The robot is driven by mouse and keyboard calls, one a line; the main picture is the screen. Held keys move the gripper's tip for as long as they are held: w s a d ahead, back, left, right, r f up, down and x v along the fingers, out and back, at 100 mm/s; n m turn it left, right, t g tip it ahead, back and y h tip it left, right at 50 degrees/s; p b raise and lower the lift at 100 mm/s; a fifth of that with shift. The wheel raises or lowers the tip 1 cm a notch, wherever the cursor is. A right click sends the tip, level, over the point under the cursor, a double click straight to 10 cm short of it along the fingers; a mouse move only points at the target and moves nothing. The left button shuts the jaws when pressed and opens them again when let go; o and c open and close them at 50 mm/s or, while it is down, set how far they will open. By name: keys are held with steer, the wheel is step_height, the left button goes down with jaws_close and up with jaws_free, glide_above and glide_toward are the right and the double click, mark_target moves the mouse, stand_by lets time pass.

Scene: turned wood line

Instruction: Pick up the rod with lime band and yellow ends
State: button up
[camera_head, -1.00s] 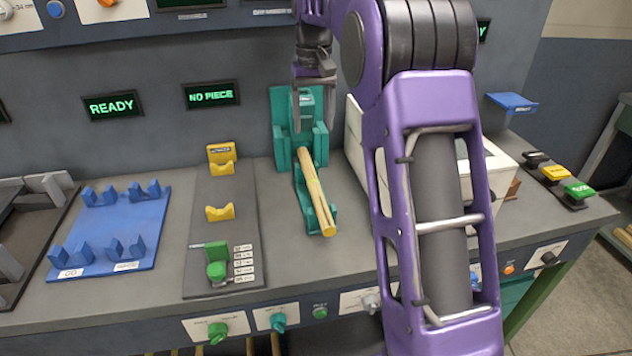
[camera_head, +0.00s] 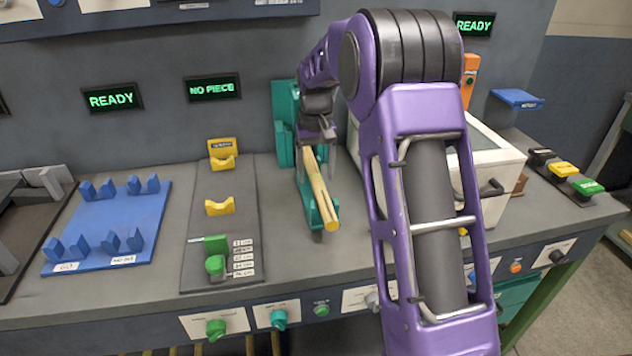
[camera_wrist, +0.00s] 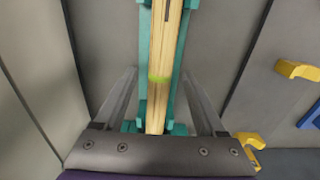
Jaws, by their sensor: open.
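A pale wooden rod (camera_head: 321,200) lies in a teal cradle (camera_head: 329,214), its near end pointing toward the front of the bench. In the wrist view the rod (camera_wrist: 163,45) shows a lime band (camera_wrist: 158,79) around its middle and a dark slot near the top of the picture. My gripper (camera_head: 317,165) is open above the rod. In the wrist view my gripper (camera_wrist: 158,100) has one finger on each side of the rod, with gaps between fingers and wood. My arm hides part of the cradle's surroundings.
A teal upright block (camera_head: 284,110) stands behind the cradle. To the left are a grey plate with yellow V-rests (camera_head: 220,207) and a blue rack (camera_head: 110,228). A white box (camera_head: 490,150) with a dark handle stands close on the right, partly behind my arm.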

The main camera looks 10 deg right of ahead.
steer(key=shift+f, duration=0.2)
jaws_close()
stand_by(0.5)
